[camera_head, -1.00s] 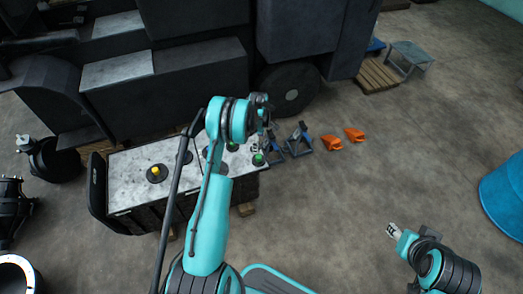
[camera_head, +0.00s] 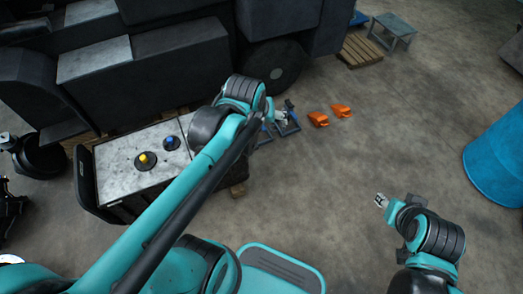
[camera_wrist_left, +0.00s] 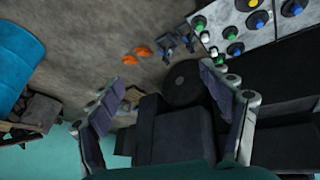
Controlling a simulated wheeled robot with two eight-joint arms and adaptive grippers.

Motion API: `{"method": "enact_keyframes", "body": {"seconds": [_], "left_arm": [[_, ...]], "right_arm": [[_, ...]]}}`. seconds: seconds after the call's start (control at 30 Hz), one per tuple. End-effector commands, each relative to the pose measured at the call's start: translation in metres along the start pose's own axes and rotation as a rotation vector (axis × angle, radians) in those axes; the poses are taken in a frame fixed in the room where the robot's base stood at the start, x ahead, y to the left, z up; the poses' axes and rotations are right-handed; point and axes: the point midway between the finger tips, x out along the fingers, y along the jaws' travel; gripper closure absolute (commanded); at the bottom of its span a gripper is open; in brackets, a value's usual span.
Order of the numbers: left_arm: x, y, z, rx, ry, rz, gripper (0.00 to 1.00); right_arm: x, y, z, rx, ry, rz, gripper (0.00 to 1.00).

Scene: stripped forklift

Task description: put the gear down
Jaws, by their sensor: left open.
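Several round black gears with coloured hubs stand on the grey-topped table (camera_head: 115,180). In the head view a yellow-hubbed gear (camera_head: 145,160) and a blue-hubbed gear (camera_head: 171,143) show; my left arm covers the rest of the tabletop. The left wrist view shows more, among them the yellow-hubbed gear (camera_wrist_left: 259,20), a green-hubbed gear (camera_wrist_left: 235,49) and a white-hubbed gear (camera_wrist_left: 199,24). My left gripper (camera_wrist_left: 160,75) is open, with nothing between its fingers, apart from the gears. My right gripper (camera_head: 381,200) hangs empty over the floor at right, too small to read.
Blue-grey brackets (camera_head: 287,120) and two orange pieces (camera_head: 329,114) lie on the floor beyond the table's right end. A dark forklift body (camera_head: 150,80) stands behind. A blue barrel (camera_head: 500,155) is at far right. The floor at centre right is clear.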

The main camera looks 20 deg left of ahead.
Motion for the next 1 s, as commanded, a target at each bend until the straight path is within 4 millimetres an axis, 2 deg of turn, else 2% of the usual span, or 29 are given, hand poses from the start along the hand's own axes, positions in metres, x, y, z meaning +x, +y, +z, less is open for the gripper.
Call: {"method": "enact_keyframes", "body": {"seconds": [0.03,0.1,0.2,0.33,0.47,1.0], "left_arm": [[-0.009,0.0,0.019,0.067,0.02,0.014,0.21],[-0.017,-0.001,0.04,0.163,0.05,0.03,0.21],[-0.022,-0.003,0.064,0.273,0.086,0.047,0.21],[-0.024,-0.004,0.082,0.362,0.117,0.058,0.21],[-0.024,-0.005,0.088,0.397,0.129,0.061,0.21],[-0.024,-0.005,0.088,0.396,0.128,0.061,0.21]], "right_arm": [[0.0,0.0,0.0,0.0,0.0,0.0,0.6],[0.0,0.0,0.0,0.0,0.0,0.0,0.6],[0.0,0.0,0.0,0.0,0.0,0.0,0.6],[0.0,0.0,0.0,0.0,0.0,0.0,0.6],[0.0,0.0,0.0,0.0,0.0,0.0,0.6],[0.0,0.0,0.0,0.0,0.0,0.0,0.6]]}}
